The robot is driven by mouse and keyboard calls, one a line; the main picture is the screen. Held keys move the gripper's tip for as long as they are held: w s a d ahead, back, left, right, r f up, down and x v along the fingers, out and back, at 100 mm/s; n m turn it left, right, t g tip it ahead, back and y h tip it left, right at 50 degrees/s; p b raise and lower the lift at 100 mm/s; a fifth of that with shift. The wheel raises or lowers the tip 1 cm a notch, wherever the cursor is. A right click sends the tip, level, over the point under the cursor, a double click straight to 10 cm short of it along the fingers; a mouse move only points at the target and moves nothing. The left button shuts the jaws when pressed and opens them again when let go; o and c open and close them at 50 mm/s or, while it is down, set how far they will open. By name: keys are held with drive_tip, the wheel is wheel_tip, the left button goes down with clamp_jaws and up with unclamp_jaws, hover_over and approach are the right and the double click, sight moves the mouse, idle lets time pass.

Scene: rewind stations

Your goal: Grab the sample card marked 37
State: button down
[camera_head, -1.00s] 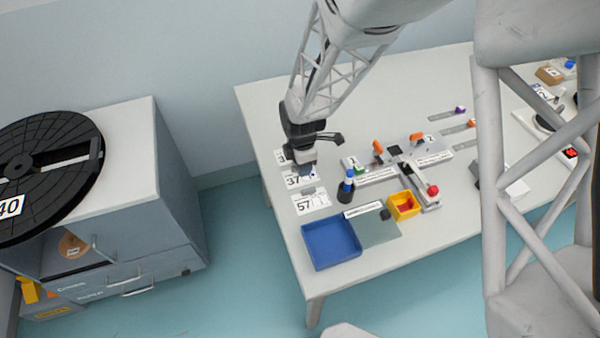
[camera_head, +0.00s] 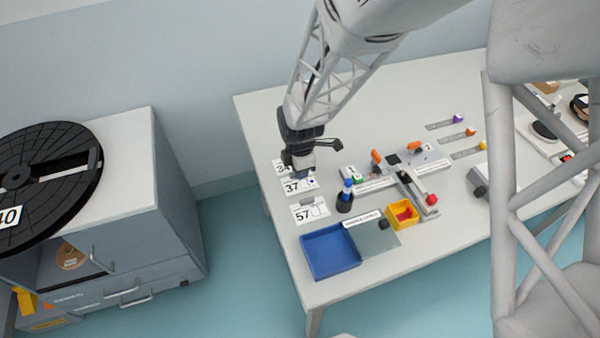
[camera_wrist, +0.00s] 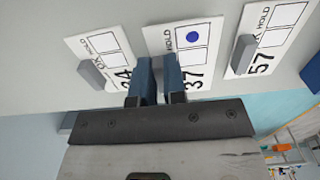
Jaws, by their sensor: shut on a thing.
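The sample card marked 37 (camera_head: 309,184) is a white card lying on the left part of the table, between two similar cards. In the wrist view this card (camera_wrist: 213,30) shows a blue dot in one of its two boxes. My gripper (camera_head: 299,174) is right over it. In the wrist view the blue-grey fingers of my gripper (camera_wrist: 160,80) are closed together at the card's near part, beside the number. I cannot tell whether the card is clear of the table.
Card 34 (camera_wrist: 106,45) and card 57 (camera_wrist: 280,25) lie close on either side, each with a grey tab. A blue tray (camera_head: 330,250), a dark bottle with a blue top (camera_head: 345,198) and a yellow bin (camera_head: 402,214) stand nearby. The table's back left is clear.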

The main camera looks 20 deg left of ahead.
wheel_tip(320, 180, up, 9)
drive_tip(key=shift+f, duration=0.2)
idle(0.3)
idle(0.5)
